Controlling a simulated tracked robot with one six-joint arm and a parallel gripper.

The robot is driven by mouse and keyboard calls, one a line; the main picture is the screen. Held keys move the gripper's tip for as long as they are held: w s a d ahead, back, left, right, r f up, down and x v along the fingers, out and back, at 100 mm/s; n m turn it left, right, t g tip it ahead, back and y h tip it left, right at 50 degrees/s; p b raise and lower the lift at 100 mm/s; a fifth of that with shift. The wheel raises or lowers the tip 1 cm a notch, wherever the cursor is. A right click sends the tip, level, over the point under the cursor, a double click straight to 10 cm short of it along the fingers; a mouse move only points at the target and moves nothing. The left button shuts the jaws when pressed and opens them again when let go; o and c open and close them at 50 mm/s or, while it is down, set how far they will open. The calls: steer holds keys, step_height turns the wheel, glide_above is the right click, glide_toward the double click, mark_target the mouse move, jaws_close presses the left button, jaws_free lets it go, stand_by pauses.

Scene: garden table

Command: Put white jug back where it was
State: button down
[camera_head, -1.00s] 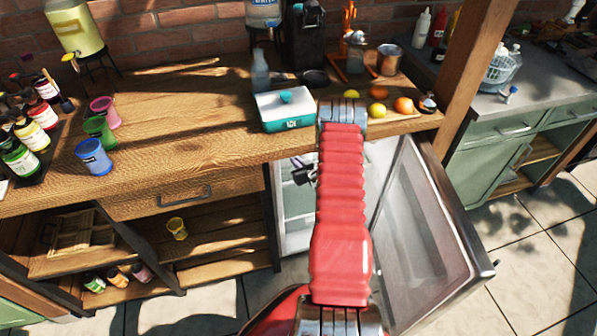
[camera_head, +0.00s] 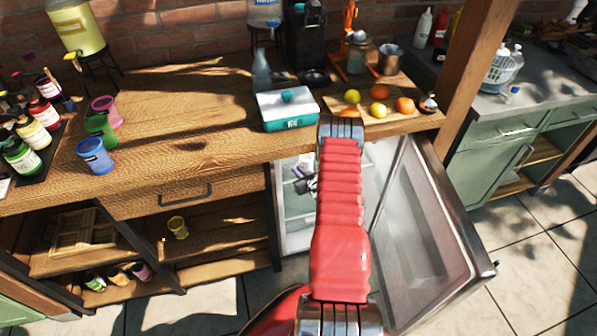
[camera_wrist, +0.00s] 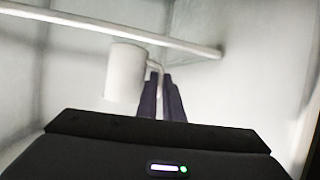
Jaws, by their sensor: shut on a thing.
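The white jug (camera_wrist: 125,72) shows in the wrist view as a plain white cylinder with its handle on the right. My gripper (camera_wrist: 162,88) is shut on that handle with its two dark fingers. The jug is inside the white-walled fridge, just below a white bar; whether it touches a shelf I cannot tell. In the head view, my gripper (camera_head: 306,184) shows as a dark shape inside the open fridge (camera_head: 297,225), under the counter. My red arm hides much of the fridge's inside. In the head view I cannot make out the jug clearly.
The fridge door (camera_head: 425,240) stands open to the right of my arm. A white bar (camera_wrist: 110,30) crosses the fridge above the jug. The wooden counter (camera_head: 190,110) above holds a teal and white box (camera_head: 287,109) and a board with fruit (camera_head: 350,108).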

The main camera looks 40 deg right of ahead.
steer(key=shift+f, duration=0.2)
steer(key=c, duration=1.9)
jaws_free()
steer(key=shift+r, duration=0.1)
steer(key=v, duration=1.2)
